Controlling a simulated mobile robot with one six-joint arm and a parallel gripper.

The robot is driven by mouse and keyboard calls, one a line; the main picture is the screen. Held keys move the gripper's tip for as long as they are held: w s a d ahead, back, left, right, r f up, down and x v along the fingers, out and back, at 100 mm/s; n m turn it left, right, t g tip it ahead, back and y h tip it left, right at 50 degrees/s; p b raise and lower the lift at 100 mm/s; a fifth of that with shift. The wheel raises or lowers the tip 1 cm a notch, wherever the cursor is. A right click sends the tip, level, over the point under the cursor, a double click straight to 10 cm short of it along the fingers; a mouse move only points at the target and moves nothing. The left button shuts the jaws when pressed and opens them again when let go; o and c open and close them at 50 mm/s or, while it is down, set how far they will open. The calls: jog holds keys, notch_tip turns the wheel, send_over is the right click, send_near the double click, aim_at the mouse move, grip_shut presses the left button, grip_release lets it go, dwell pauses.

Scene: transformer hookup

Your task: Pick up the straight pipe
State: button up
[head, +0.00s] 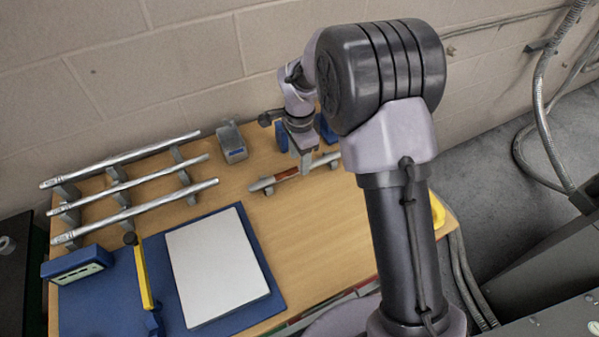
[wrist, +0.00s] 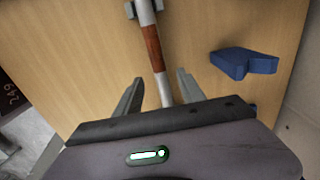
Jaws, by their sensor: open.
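A straight silver pipe with a red-brown band (head: 287,175) lies near the back of the wooden table, raised on small grey supports. In the wrist view the pipe (wrist: 152,45) runs away from my gripper, with one grey support at its far part. My gripper (head: 304,168) is above the pipe, pointing down. In the wrist view my gripper (wrist: 158,92) is open, its two fingers on either side of the pipe with gaps visible. I cannot tell how far the fingertips are above it. My arm hides part of the table.
Several silver pipes (head: 133,186) rest on a grey rack at the left. A grey box (head: 232,145) stands left of my gripper. Blue blocks (wrist: 243,62) are close by. A blue mat (head: 272,303) bears a white sheet (head: 215,265). The wall is close behind.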

notch_tip(320, 180, down, 3)
jog(key=shift+f+b, duration=0.1)
jog(key=shift+b, duration=0.3)
jog(key=shift+c, duration=0.2)
grip_shut()
